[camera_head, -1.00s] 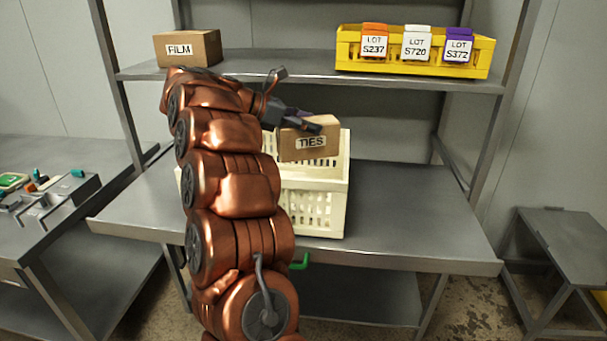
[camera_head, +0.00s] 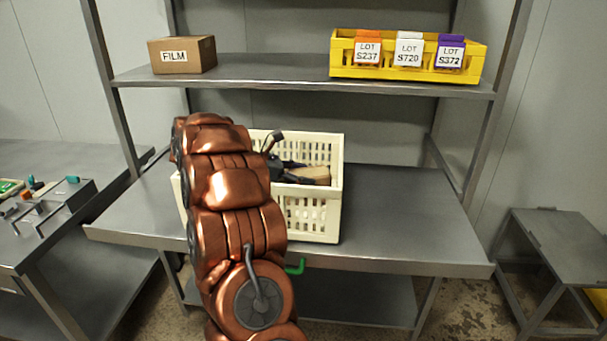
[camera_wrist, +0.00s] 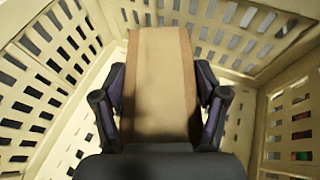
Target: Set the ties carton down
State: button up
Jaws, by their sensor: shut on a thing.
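The ties carton (camera_head: 311,173) is a brown box. It is down inside the cream slatted crate (camera_head: 318,215), with only its upper part showing above the front wall in the head view. My gripper (camera_head: 291,176) is shut on it. In the wrist view the carton (camera_wrist: 160,85) stands between the two fingers of my gripper (camera_wrist: 160,100), one on each side. Slatted crate walls (camera_wrist: 50,75) surround it there. Whether the carton's underside touches the crate floor is hidden.
The crate stands on the grey bench (camera_head: 400,215). On the shelf above are a FILM carton (camera_head: 190,55) at left and a yellow bin (camera_head: 400,72) with lot-labelled items at right. The bench right of the crate is clear. A side table (camera_head: 60,205) with small parts stands left.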

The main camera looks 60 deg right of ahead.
jog(key=shift+f+b, duration=0.25)
jog(key=shift+b, duration=0.1)
jog(key=o, duration=1.5)
jog(key=shift+r+p, duration=0.2)
jog(key=shift+p, duration=0.1)
jog(key=b+v, duration=0.2)
jog(key=v, duration=1)
